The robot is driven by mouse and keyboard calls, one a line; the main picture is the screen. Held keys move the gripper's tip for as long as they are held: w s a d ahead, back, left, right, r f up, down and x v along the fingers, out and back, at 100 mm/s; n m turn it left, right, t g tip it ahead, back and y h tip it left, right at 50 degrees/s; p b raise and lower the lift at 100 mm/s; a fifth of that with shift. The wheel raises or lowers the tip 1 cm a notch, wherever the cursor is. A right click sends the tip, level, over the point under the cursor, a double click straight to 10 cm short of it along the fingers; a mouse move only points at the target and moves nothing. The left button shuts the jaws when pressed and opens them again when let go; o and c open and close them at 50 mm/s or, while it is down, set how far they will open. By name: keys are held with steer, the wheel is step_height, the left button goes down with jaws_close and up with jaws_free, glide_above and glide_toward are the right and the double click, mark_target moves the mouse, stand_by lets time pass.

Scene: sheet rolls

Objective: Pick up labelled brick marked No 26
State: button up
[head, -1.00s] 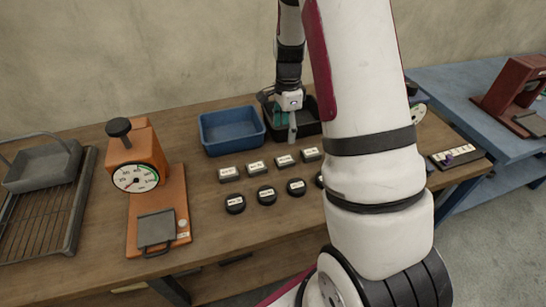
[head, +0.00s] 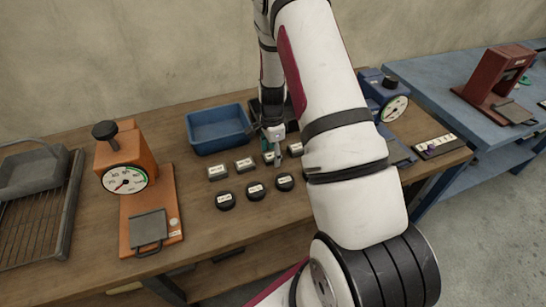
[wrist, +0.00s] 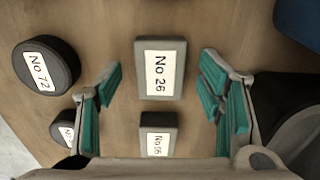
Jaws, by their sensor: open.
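The brick marked No 26 (wrist: 160,68) is a grey block with a white label, lying on the wooden table. In the wrist view it lies between the two teal-padded fingers of my gripper (wrist: 162,88), with a gap on each side. My gripper is open and empty, pointing down over it. In the head view my gripper (head: 272,151) is over the row of labelled bricks, and it hides most of the brick beneath it.
Another labelled brick (wrist: 158,134) lies close by, its number unclear. A round black piece marked No 72 (wrist: 45,66) is beside the fingers. A blue tray (head: 219,129) stands behind the row. An orange dial scale (head: 134,178) stands left.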

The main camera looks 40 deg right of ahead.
steer(key=shift+f, duration=0.25)
steer(key=c, duration=1.3)
steer(key=shift+o, duration=0.2)
steer(key=shift+r, duration=0.15)
